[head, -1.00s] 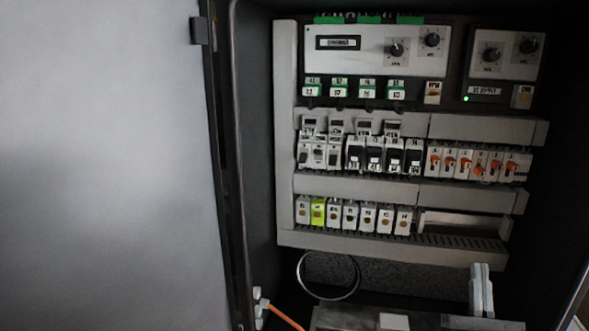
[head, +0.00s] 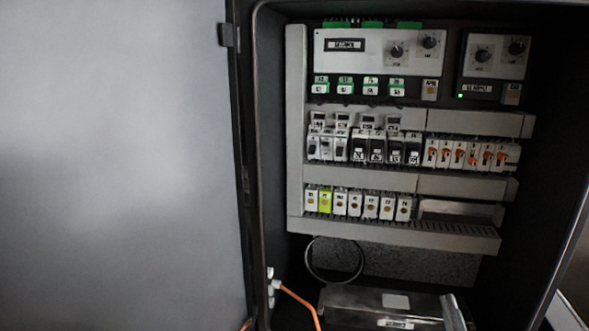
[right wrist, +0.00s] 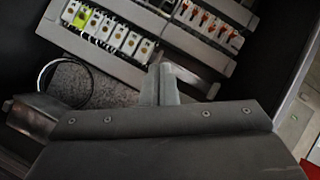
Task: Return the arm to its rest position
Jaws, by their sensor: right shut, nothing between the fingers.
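My right gripper (head: 453,312) shows at the bottom right of the head view, in front of the lower part of the open cabinet. Only its grey fingertips are in the picture. In the right wrist view its fingers (right wrist: 166,82) are together with nothing between them, apart from the bottom row of modules. My left gripper is not in view.
The cabinet (head: 295,130) holds rows of breakers (head: 385,148), orange-lever switches (head: 470,155) and terminal modules (head: 357,204). Its door (head: 120,160) stands open at the left. A metal box (head: 370,302), a wire loop (head: 335,260) and an orange cable (head: 300,300) lie low inside.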

